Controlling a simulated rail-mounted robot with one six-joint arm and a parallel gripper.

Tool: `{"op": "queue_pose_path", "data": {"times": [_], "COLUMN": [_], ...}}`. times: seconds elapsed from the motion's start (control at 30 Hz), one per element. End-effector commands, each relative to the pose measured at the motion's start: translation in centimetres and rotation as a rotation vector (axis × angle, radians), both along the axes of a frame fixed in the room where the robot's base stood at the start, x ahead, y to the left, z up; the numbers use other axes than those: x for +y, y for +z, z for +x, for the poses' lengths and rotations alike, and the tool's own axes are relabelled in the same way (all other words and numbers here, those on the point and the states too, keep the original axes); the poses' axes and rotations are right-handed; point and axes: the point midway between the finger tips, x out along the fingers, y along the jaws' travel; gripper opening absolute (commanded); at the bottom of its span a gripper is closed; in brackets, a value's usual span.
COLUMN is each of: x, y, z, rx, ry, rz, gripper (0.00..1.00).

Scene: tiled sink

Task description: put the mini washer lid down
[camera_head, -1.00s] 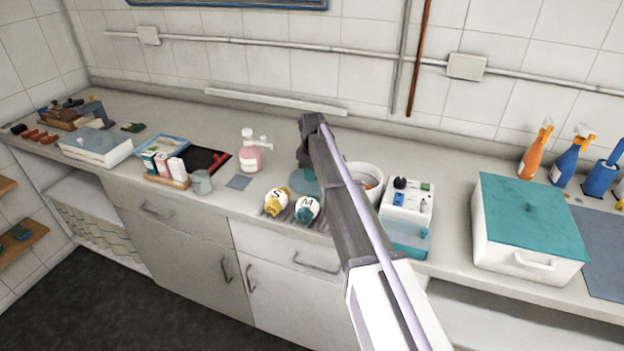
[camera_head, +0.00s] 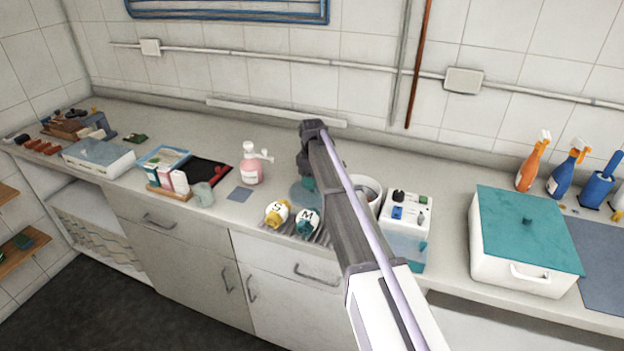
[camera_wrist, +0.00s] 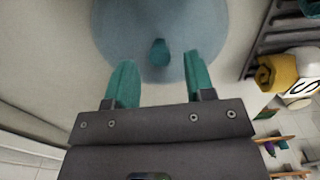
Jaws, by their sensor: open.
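The mini washer lid is a round, translucent blue disc (camera_head: 302,196) with a small teal knob. In the head view it is left of the white round tub (camera_head: 374,184), partly behind my arm. The wrist view shows the lid (camera_wrist: 110,25) close ahead, its knob between my two teal fingers. My gripper (camera_wrist: 163,62) is open, with a gap on both sides of the knob. My gripper's fingers (camera_head: 308,183) are mostly hidden in the head view. I cannot tell whether the lid touches the counter. The washer's white control box (camera_head: 406,208) stands right of the tub.
A pink pump bottle (camera_head: 251,165) stands to the left. A white box with a teal top (camera_head: 525,236) is at right. Open counter lies behind the lid.

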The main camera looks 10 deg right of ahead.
Motion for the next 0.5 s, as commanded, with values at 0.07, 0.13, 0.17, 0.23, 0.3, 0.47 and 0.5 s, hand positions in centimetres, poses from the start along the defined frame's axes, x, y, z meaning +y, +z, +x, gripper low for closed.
{"op": "queue_pose_path", "data": {"times": [0.07, 0.13, 0.17, 0.23, 0.3, 0.47, 0.5], "x": [0.0, 0.0, 0.0, 0.0, 0.0, 0.0, 0.0], "y": [3.4, 5.4, 6.2, 7.9, 9.0, 9.7, 9.6], "z": [0.0, 0.0, 0.0, 0.0, 0.0, 0.0, 0.0], "rx": [0.0, 0.0, 0.0, 0.0, 0.0, 0.0, 0.0], "ry": [0.0, 0.0, 0.0, 0.0, 0.0, 0.0, 0.0], "rz": [0.0, 0.0, 0.0, 0.0, 0.0, 0.0, 0.0], "gripper": [0.49, 0.49, 0.49, 0.49, 0.49, 0.49, 0.49]}}
